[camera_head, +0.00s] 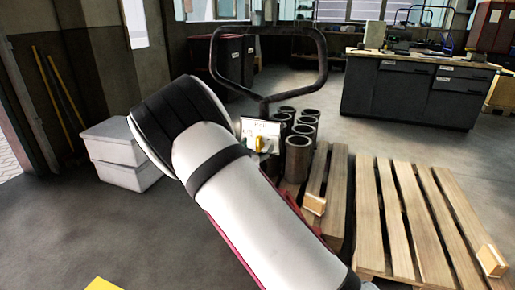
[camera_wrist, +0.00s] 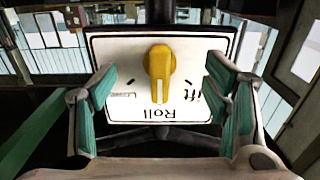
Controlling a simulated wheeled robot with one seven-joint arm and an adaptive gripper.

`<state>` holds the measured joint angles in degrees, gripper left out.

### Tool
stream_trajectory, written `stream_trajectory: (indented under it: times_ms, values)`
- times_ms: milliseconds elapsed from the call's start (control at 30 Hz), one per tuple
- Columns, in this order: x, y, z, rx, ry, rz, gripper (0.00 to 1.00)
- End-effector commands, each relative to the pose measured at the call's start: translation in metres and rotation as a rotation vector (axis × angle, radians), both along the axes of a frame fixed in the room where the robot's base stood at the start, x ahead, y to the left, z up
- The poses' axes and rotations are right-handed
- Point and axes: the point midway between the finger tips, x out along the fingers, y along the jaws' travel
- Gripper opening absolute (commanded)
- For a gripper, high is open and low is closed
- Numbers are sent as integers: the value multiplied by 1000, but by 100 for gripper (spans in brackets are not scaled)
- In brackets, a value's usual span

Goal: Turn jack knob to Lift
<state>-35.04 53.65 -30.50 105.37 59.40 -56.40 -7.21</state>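The yellow jack knob (camera_wrist: 160,73) sits in the middle of a white label plate (camera_wrist: 112,55), which appears upside down in the wrist view. The knob's long end points down in the picture, toward the word "Roll". A partly hidden word that looks like "Lift" is at the lower right; smaller lettering is at the lower left. My gripper (camera_wrist: 161,82) is open, with one teal-padded finger on each side of the knob and visible gaps between. In the head view the plate (camera_head: 248,129) and knob (camera_head: 259,142) show beyond my arm.
The jack's dark looped handle (camera_head: 322,70) rises above the plate. Several dark metal cylinders (camera_head: 297,158) stand on a wooden pallet (camera_head: 335,190) to the right, with another pallet (camera_head: 400,215) beside it. White boxes (camera_head: 118,155) stand at left. Open floor lies front left.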

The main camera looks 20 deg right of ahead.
Motion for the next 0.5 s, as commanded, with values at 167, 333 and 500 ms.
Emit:
stream_trajectory:
  times_ms: [167, 333, 500]
  values:
    - [0, 0, 0, 0, 0, 0, 33]
    - [0, 0, 0, 0, 0, 0, 5]
    - [0, 0, 0, -4, 3, 0, 5]
